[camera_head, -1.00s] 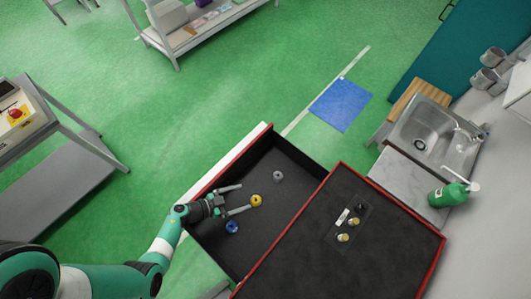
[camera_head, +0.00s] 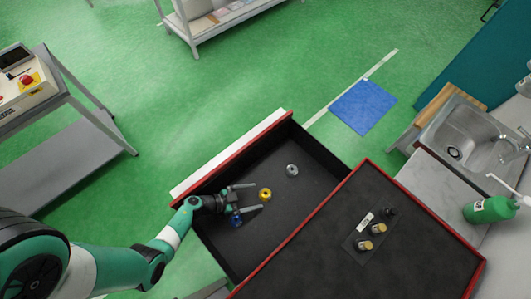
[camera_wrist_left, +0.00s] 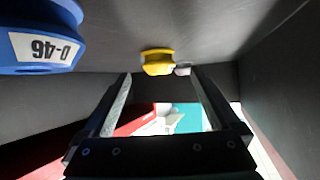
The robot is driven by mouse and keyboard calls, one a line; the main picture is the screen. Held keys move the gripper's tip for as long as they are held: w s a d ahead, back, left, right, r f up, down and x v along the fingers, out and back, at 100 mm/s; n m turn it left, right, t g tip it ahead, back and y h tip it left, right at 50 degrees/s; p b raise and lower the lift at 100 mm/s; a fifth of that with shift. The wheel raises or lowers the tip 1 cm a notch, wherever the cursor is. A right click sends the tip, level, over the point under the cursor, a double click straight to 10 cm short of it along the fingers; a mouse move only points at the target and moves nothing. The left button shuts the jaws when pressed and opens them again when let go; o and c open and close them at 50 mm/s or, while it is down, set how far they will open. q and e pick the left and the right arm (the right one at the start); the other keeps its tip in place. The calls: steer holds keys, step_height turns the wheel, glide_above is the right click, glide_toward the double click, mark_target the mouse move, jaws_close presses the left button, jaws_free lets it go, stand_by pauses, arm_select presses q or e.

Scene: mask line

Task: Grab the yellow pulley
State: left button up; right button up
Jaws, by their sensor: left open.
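The yellow pulley (camera_head: 265,194) lies on the dark floor of the open drawer (camera_head: 310,188). My left gripper (camera_head: 257,196) is open and empty inside the drawer, its two fingers pointing toward the yellow pulley. In the left wrist view the yellow pulley (camera_wrist_left: 157,63) shows between the finger lines, just past the fingertips. I cannot tell whether a finger touches it. My right gripper is not in view.
A grey pulley (camera_head: 292,170) lies behind the yellow one in the drawer. The red-edged drawer walls surround the gripper. The dark cabinet top (camera_head: 400,215) holds small yellow-topped parts. A sink (camera_head: 462,135) and a green bottle (camera_head: 488,209) stand at the right.

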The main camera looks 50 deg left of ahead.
mark_target(261, 195)
arm_select(q)
steer(key=b+x, duration=0.3)
steer(key=x, duration=0.2)
steer(key=shift+s+f, duration=0.1)
steer(key=shift+w, duration=0.2)
steer(key=c, duration=1.5)
steer(key=shift+o, duration=0.2)
steer(key=shift+r, duration=0.2)
step_height(261, 195, up, 10)
steer(key=p, duration=0.8)
steer(key=shift+p, duration=0.35)
